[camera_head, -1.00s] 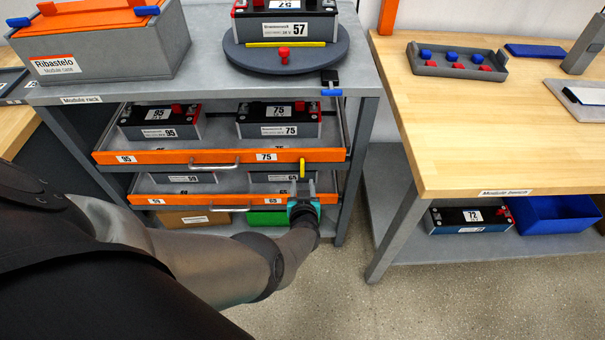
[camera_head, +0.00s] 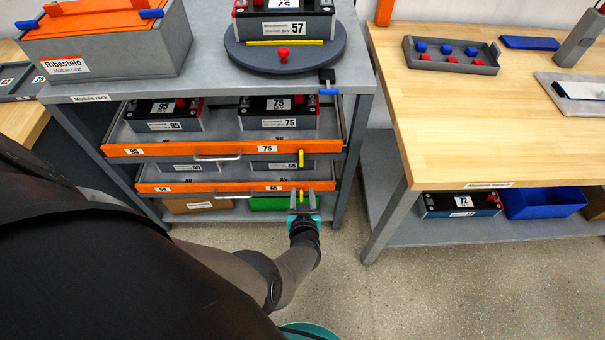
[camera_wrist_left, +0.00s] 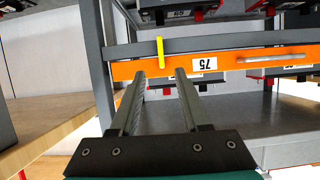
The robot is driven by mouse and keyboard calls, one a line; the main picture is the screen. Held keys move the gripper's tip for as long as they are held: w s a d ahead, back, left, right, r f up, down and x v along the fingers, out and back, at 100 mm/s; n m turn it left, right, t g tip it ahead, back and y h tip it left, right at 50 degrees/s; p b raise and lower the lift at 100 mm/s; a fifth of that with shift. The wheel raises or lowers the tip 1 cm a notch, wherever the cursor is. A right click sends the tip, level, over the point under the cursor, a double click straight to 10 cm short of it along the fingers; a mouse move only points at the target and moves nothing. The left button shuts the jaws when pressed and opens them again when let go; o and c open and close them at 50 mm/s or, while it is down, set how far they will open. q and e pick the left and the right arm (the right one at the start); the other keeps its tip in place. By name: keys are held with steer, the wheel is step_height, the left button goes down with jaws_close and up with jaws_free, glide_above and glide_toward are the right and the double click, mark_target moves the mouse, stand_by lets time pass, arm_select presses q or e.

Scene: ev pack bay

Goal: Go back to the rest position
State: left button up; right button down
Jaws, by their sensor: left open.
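My left gripper (camera_head: 302,192) is in front of the lower drawer of the module rack, near its right end. Its two fingers are apart, with nothing held between them. In the left wrist view the open fingers (camera_wrist_left: 160,75) point toward an orange drawer front (camera_wrist_left: 230,64) with a 75 label and a yellow latch (camera_wrist_left: 159,52). The upper drawer (camera_head: 225,149) and lower drawer (camera_head: 225,187) show orange fronts in the head view. My right gripper is not in view.
The module rack (camera_head: 75,92) carries a grey case (camera_head: 120,55) and a turntable (camera_head: 330,60) with module 57. The wooden bench (camera_head: 440,120) stands to the right, with module 72 (camera_head: 460,205) and a blue bin (camera_head: 540,203) below. Open floor (camera_head: 400,290) lies in front.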

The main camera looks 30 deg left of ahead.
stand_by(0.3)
arm_select(q)
steer(key=s+d+f+m+g+h, duration=0.4)
steer(key=s+f+m+h, duration=0.15)
steer(key=s+f, duration=0.7)
steer(key=s+f+m+g+h, duration=0.1)
steer(key=s+f+g, duration=0.1)
steer(key=s, duration=1)
steer(key=s+f+m+g, duration=0.2)
steer(key=s+g, duration=0.2)
steer(key=s, duration=0.8)
steer(key=shift+s+d+f+g+h, duration=0.2)
steer(key=shift+s+f+g+h, duration=0.05)
steer(key=shift+s+g+h, duration=0.1)
